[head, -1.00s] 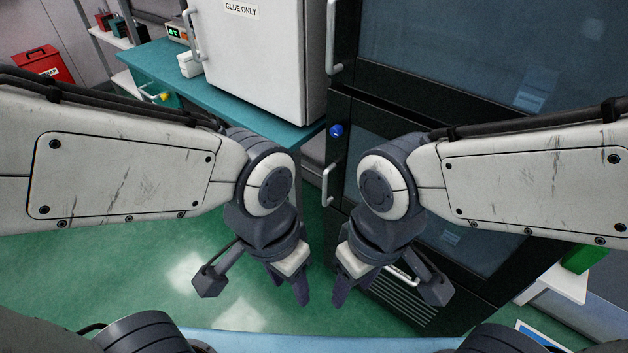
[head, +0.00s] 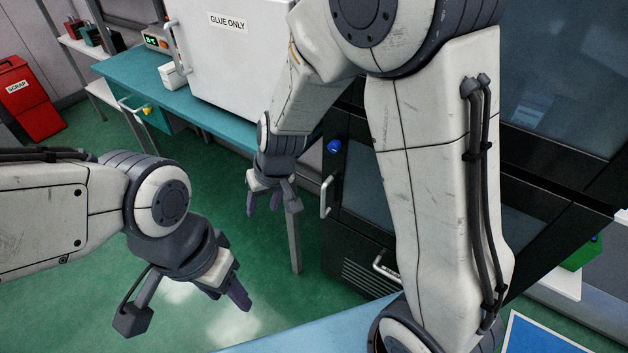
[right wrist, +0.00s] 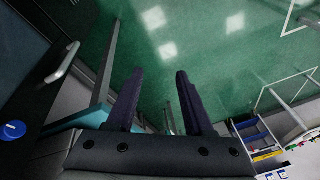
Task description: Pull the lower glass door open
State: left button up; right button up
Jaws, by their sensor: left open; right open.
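The lower glass door (head: 362,188) is on the dark cabinet in the head view, partly hidden behind my right arm. It appears shut. Its pale vertical handle (head: 327,197) is on the left edge, below a blue round knob (head: 334,146). My right gripper (head: 262,204) is open and empty, left of the handle and apart from it, fingers pointing down. In the right wrist view the handle (right wrist: 62,63) is left of my open fingers (right wrist: 156,88). My left gripper (head: 229,296) is open and empty over the floor at lower left.
A white cabinet marked GLUE ONLY (head: 235,62) stands on a teal bench (head: 128,73) left of the dark cabinet. A bench leg (head: 295,240) is close to my right gripper. A red scrap bin (head: 30,100) is at far left. Green floor (head: 95,290) is open in front.

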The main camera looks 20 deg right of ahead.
jog(key=w+d+f+m+t+h+p, duration=0.1)
jog(key=w+d+f+m, duration=0.2)
jog(key=w+d+f, duration=0.4)
jog(key=m+h+p, duration=0.1)
jog(key=m+h, duration=0.1)
jog(key=h, duration=0.1)
send_near(324, 196)
jog(key=shift+d+f+t, duration=0.15)
jog(key=shift+f+t, duration=0.25)
jog(key=shift+f, duration=0.6)
jog(key=shift+m, duration=0.3)
jog(key=x, duration=0.9)
jog(key=shift+b, duration=0.3)
pick_arm(q)
jog(key=shift+d+r, duration=0.1)
jog(key=shift+r, duration=1.05)
pick_arm(e)
jog(key=shift+w+f, duration=0.3)
jog(key=shift+f, duration=0.4)
grip_shut()
